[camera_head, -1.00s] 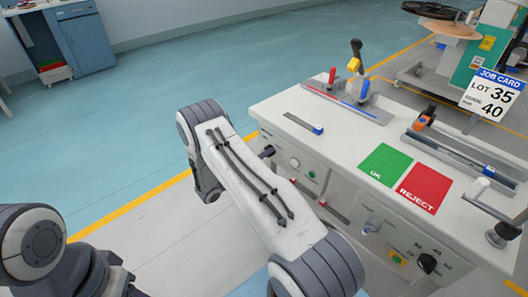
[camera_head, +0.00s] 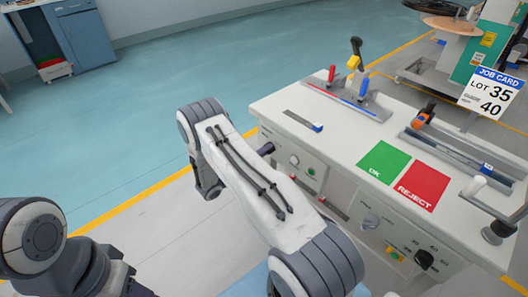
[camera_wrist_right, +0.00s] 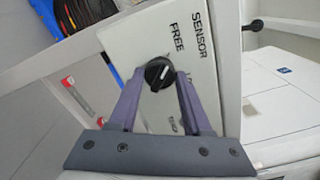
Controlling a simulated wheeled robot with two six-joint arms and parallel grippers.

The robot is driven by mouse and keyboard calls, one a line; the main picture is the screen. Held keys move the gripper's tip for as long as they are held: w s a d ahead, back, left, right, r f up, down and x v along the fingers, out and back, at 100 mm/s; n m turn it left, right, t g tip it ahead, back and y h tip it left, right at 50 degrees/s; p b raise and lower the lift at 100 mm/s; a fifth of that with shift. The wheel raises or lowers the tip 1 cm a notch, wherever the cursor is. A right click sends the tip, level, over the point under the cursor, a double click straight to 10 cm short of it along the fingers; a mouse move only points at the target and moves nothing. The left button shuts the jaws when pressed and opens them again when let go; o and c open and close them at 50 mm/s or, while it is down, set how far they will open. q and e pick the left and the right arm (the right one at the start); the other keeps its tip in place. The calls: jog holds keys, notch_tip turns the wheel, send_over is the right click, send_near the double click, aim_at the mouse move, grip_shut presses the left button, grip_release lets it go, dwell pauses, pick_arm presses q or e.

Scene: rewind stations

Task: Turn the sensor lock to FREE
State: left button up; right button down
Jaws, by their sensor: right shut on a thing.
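The sensor lock is a round black knob (camera_wrist_right: 160,73) on a white panel (camera_wrist_right: 172,26) marked SENSOR and FREE, in the right wrist view. A pale mark shows on the knob; I cannot tell exactly which label it points to. My right gripper (camera_wrist_right: 158,86) has its two purple fingers on either side of the knob and is shut on it. In the head view my right arm hides most of that gripper; a dark tip (camera_head: 266,149) shows beside the station's left side. Only a sliver of what may be my left gripper (camera_head: 140,291) shows at the bottom edge.
The white station (camera_head: 345,140) carries a green OK pad (camera_head: 383,162), a red REJECT pad (camera_head: 423,186), slide rails and a crank (camera_head: 495,229). Knobs and buttons line its front. Another machine (camera_head: 490,50) stands behind. The floor left of the station is clear.

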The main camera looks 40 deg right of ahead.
jog(key=shift+c, duration=1.7)
grip_release()
jog(key=a, duration=1)
jog(key=shift+s+a, duration=0.3)
jog(key=shift+s, duration=0.1)
jog(key=s+a+r+m+g+y, duration=0.3)
jog(key=s+a+r+m+y, duration=0.3)
jog(key=s+a+r+m, duration=0.4)
jog(key=s+a+r+m+t+y, duration=0.1)
jog(key=s+a+r+m+y, duration=0.3)
jog(key=s+a+m+y, duration=0.3)
jog(key=s+a+r+m+t+y, duration=0.1)
jog(key=s+a+r+m+y, duration=0.3)
jog(key=s+a+m+y, duration=0.45)
notch_tip(320, 180, up, 16)
jog(key=s+a+h+p, duration=0.1)
jog(key=h+p, duration=0.1)
jog(key=p, duration=1.3)
jog(key=shift+s+a+n+p, duration=0.2)
jog(key=shift+n+p, duration=0.15)
jog(key=shift+p, duration=0.05)
